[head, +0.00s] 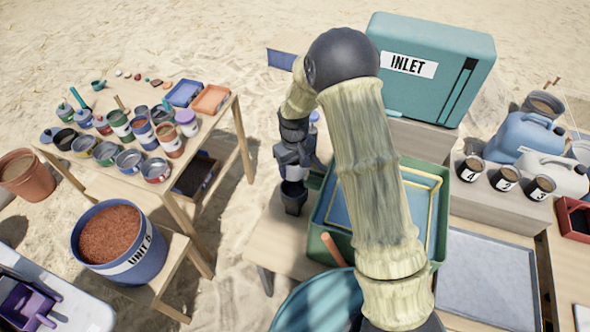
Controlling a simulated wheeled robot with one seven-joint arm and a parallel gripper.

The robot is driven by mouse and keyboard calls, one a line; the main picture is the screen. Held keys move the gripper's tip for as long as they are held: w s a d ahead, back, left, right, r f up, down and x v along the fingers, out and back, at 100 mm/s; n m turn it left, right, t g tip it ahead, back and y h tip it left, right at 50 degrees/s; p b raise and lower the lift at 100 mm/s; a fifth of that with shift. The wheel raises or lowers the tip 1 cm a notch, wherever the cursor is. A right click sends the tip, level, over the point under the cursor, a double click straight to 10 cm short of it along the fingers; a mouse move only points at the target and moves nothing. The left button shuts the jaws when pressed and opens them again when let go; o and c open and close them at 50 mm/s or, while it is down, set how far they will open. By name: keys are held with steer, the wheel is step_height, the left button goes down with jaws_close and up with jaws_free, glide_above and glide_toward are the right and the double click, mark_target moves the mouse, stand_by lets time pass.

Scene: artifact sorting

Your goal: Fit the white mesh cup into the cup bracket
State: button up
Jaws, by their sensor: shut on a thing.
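My gripper (293,205) hangs pointing down beside the left edge of the green tub, in front of the table's left side. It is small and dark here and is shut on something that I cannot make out. I cannot pick out the white mesh cup for certain. I cannot make out the cup bracket either. My own arm crosses the middle of the view and hides part of the tub and what lies behind it.
Numbered dark cups (505,178) sit at right, near a grey tray (487,280). A crowded table (225,125) stands left, with sand between.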

steer(key=shift+f, duration=0.8)
steer(key=shift+r, duration=0.1)
steer(key=shift+f+b, duration=1.8)
steer(key=shift+f, duration=1.15)
steer(key=shift+f+b, duration=0.35)
steer(key=shift+f, duration=0.45)
steer(key=o, duration=1.1)
steer(key=shift+r, duration=0.15)
step_height(320, 180, up, 17)
steer(key=shift+r+b, duration=0.1)
steer(key=shift+b, duration=0.55)
